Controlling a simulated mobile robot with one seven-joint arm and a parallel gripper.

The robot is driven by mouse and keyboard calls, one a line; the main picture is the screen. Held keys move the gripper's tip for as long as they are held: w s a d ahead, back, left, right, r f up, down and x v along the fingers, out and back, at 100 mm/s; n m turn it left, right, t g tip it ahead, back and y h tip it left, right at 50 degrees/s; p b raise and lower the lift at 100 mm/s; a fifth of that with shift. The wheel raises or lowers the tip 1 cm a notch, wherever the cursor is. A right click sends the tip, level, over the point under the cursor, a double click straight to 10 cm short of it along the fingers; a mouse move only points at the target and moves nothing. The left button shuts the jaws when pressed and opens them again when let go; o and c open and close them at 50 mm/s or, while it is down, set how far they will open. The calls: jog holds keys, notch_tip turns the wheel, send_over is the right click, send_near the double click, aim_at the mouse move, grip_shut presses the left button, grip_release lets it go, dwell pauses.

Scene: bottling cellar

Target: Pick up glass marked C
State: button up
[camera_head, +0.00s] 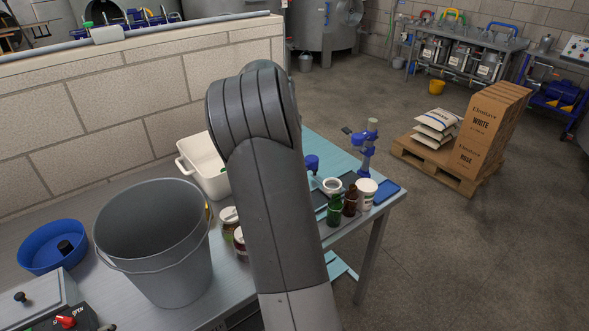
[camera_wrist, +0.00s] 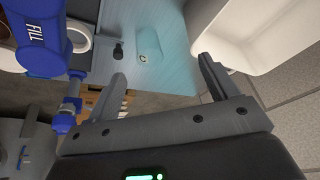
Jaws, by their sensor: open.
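The glass marked C (camera_wrist: 148,42) is a clear, pale glass with a dark letter C on it. It is on the light blue tabletop (camera_wrist: 172,68), in the upper middle of the wrist view. My gripper (camera_wrist: 162,68) is open and empty, with one finger lower left of the glass and the other to its right. The glass lies beyond the fingertips, apart from them. In the head view my arm hides both the glass and my gripper.
A blue device marked FILL (camera_wrist: 38,35) and a small black piece (camera_wrist: 118,50) are left of the glass. A white tub (camera_wrist: 252,30) is close on the right. The head view shows a grey bucket (camera_head: 155,250), a green bottle (camera_head: 334,211) and a brown bottle (camera_head: 350,201).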

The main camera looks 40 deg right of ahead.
jog(key=shift+m+g+h, duration=0.3)
jog(key=shift+m+h, duration=0.1)
jog(key=shift+h, duration=0.1)
jog(key=d+x, duration=0.1)
jog(key=x, duration=0.4)
jog(key=d+r+x, duration=0.1)
jog(key=x, duration=0.5)
jog(key=d+x, duration=0.2)
jog(key=x, duration=0.4)
jog(key=shift+w+r, duration=0.1)
jog(key=shift+w, duration=0.35)
jog(key=c, duration=1.1)
